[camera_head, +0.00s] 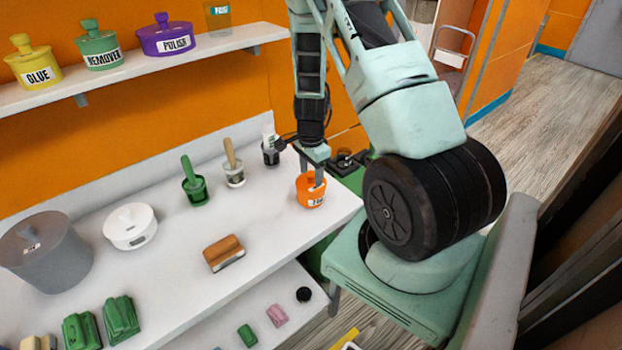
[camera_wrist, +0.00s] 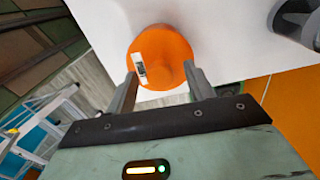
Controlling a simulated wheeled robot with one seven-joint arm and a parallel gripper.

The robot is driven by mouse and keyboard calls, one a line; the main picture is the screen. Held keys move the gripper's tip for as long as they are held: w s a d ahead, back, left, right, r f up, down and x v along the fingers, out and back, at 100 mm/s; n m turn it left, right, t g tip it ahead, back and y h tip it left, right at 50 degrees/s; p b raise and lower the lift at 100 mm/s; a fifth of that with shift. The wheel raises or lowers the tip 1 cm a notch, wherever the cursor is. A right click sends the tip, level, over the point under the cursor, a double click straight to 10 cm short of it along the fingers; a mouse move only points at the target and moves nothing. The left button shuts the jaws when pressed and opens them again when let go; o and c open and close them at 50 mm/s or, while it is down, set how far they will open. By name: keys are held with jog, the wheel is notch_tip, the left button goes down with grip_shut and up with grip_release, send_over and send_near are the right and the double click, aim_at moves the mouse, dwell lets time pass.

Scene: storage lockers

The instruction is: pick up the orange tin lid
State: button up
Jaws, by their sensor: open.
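The orange tin with its orange lid (camera_head: 306,184) stands upright near the right end of the white table. In the wrist view the round orange lid (camera_wrist: 160,52) shows from above, with a knob and a white label. My gripper (camera_head: 318,180) points down at the tin, and a finger covers part of the lid in the head view. In the wrist view my gripper (camera_wrist: 158,82) is open, its two fingers apart on either side of the lid's near edge. I cannot tell whether either finger touches it.
A shelf (camera_head: 150,62) above holds several labelled tins. The table around the orange tin is mostly clear.

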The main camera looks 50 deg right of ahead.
jog(key=shift+f, duration=0.55)
jog(key=c, duration=1)
jog(key=shift+c, duration=0.2)
